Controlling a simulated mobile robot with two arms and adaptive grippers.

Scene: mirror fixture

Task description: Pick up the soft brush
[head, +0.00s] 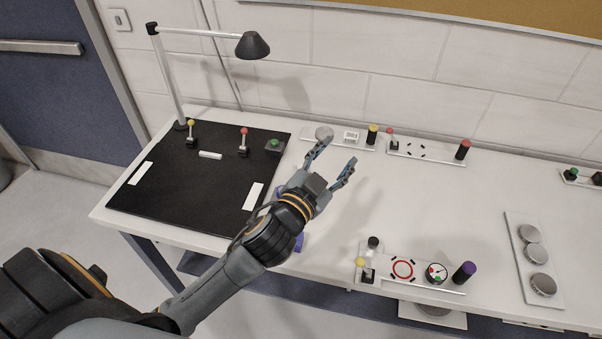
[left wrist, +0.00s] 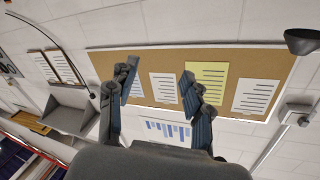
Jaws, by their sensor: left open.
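I cannot make out the soft brush for sure. A blue thing (head: 299,242) shows partly from behind my left forearm near the table's front edge; most of it is hidden and I cannot tell what it is. My left gripper (head: 336,157) is open and empty above the white table (head: 375,205), right of the black mat. In the left wrist view its two fingers (left wrist: 160,80) stand apart with only the wall and pinboard beyond. My right gripper is not in view.
The black mat (head: 200,185) bears small levers and a lamp (head: 253,45) leans over it. Fixture plates with knobs stand at the back (head: 428,152) and front right (head: 415,284). A plate with round discs (head: 520,285) lies at right. The table's middle is clear.

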